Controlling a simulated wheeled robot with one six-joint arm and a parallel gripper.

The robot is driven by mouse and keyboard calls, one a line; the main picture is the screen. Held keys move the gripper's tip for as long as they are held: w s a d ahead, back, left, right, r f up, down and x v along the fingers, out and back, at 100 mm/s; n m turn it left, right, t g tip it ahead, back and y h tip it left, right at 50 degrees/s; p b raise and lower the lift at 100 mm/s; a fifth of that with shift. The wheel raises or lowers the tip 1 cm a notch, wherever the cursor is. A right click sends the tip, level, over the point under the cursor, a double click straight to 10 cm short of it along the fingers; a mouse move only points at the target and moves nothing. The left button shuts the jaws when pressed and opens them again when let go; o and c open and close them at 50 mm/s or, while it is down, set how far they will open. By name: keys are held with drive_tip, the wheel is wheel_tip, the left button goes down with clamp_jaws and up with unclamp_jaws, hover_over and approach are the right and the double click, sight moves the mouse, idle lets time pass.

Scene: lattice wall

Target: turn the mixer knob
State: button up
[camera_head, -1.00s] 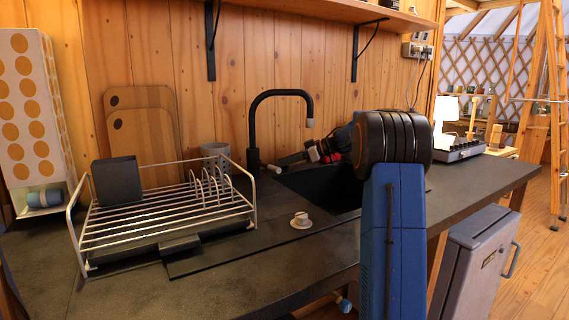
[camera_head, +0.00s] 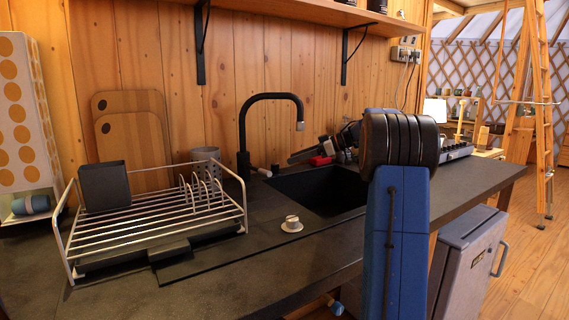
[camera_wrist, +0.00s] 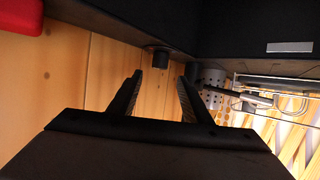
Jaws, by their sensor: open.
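The black gooseneck faucet (camera_head: 243,135) stands at the back of the sink. A small mixer knob (camera_head: 264,172) with a pale end sticks out to the right of its base. My gripper (camera_head: 291,159) is over the back of the sink, right of the knob and apart from it, pointing left; it is small and dark here. In the wrist view, my gripper (camera_wrist: 160,78) is open with nothing between its fingers. A short dark cylinder (camera_wrist: 160,60), apparently the knob, lies beyond the fingertips, roughly in line with the gap.
A wire dish rack (camera_head: 155,220) stands left of the faucet, with a perforated cup (camera_head: 206,154) behind it. A red object (camera_head: 321,161) lies behind the sink. My blue arm hides part of the counter.

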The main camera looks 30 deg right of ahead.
drive_tip(key=v, duration=0.8)
drive_tip(key=shift+r, duration=0.1)
drive_tip(key=shift+s, duration=0.1)
